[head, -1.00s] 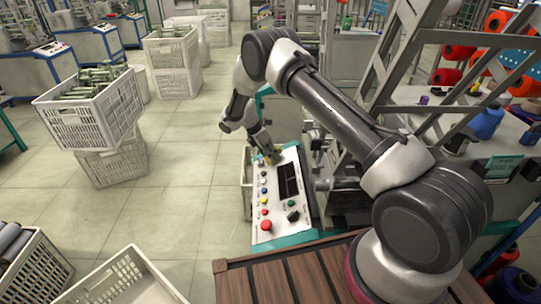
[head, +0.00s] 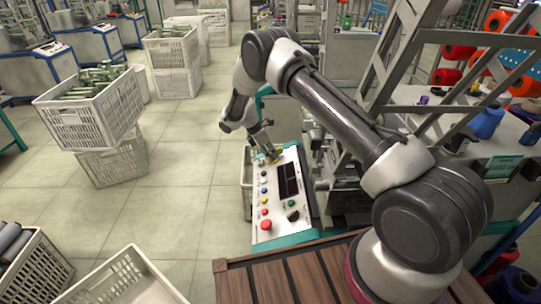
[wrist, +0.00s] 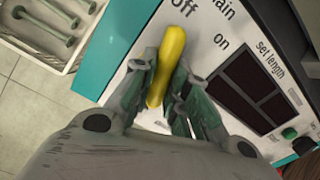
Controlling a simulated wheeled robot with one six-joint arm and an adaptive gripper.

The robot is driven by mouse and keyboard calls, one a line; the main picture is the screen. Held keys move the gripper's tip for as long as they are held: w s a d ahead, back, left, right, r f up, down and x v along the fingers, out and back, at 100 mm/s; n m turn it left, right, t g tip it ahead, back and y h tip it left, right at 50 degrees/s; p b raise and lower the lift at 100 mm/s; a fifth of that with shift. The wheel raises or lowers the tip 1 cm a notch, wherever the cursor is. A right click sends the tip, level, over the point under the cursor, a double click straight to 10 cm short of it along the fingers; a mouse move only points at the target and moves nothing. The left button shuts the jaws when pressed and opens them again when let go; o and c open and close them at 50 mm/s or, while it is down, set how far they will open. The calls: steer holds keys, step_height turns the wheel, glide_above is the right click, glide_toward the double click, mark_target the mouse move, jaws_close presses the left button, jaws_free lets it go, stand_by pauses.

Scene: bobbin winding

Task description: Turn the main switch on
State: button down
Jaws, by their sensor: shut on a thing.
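The main switch is a yellow handle (wrist: 171,60) on the white control panel, and it shows partly in the head view (head: 274,155). In the wrist view its far end points up, close to the printed "off"; "on" is printed to its right. My gripper (wrist: 166,84) has its grey-green fingers closed on both sides of the handle. In the head view my gripper (head: 269,153) is at the far end of the control panel (head: 272,226).
A dark display (head: 288,181) and coloured buttons lie nearer on the panel, with a red knob (head: 266,225) at its near end. Machine frames stand to the right. A white crate (head: 90,116) with bobbins stands left; the floor between is clear.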

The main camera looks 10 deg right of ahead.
steer(key=m, duration=0.5)
steer(key=shift+m, duration=2.5)
steer(key=c, duration=1.4)
jaws_free()
steer(key=v, duration=1.2)
